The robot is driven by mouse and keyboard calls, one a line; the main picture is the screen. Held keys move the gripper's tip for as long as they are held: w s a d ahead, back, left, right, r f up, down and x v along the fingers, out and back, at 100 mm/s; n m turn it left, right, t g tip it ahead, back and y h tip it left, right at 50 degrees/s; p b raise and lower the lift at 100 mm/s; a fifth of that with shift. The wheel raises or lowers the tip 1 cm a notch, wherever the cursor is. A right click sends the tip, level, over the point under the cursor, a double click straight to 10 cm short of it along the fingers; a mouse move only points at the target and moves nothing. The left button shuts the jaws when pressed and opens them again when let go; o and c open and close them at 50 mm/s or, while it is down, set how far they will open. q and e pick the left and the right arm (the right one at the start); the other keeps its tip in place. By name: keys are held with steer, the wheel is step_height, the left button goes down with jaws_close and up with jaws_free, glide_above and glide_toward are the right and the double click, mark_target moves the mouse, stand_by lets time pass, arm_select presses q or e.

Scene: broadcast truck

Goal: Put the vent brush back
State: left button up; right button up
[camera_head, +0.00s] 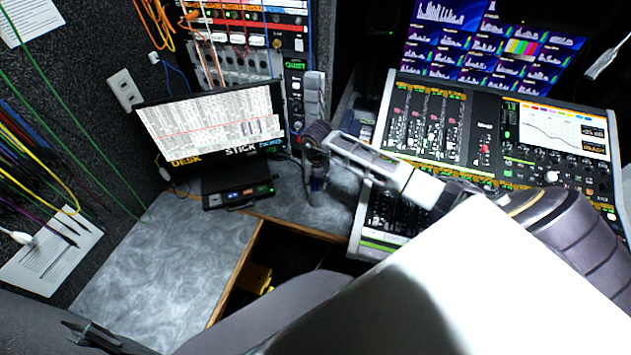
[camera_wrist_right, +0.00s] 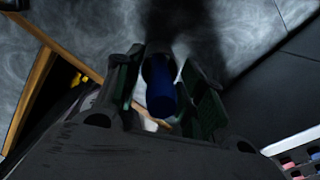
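The vent brush shows as a blue cylinder (camera_wrist_right: 161,98) between the fingers of my right gripper (camera_wrist_right: 162,62) in the right wrist view. Both fingers lie close along its sides, and the gripper looks shut on it. Its far end is dark and I cannot make out bristles. In the head view my right gripper (camera_head: 317,178) points down over the grey counter, just right of the monitor, with a bit of blue between its fingers. I cannot tell if the brush touches the counter. A dark part of my left gripper (camera_head: 88,334) shows at the bottom left; its opening is unclear.
A monitor (camera_head: 212,125) stands on the counter behind a small black box (camera_head: 238,194). A mixing console (camera_head: 425,125) is to the right. A wood-edged gap in the counter (camera_head: 232,275) holds something yellow (camera_head: 256,278). The left counter (camera_head: 165,265) is clear. Cables hang at the left wall.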

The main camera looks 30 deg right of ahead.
steer(key=shift+r, duration=0.1)
step_height(320, 180, up, 12)
steer(key=s, duration=0.1)
steer(key=shift+a+b, duration=0.2)
steer(key=shift+b, duration=0.2)
stand_by(0.4)
steer(key=shift+a, duration=0.1)
stand_by(0.5)
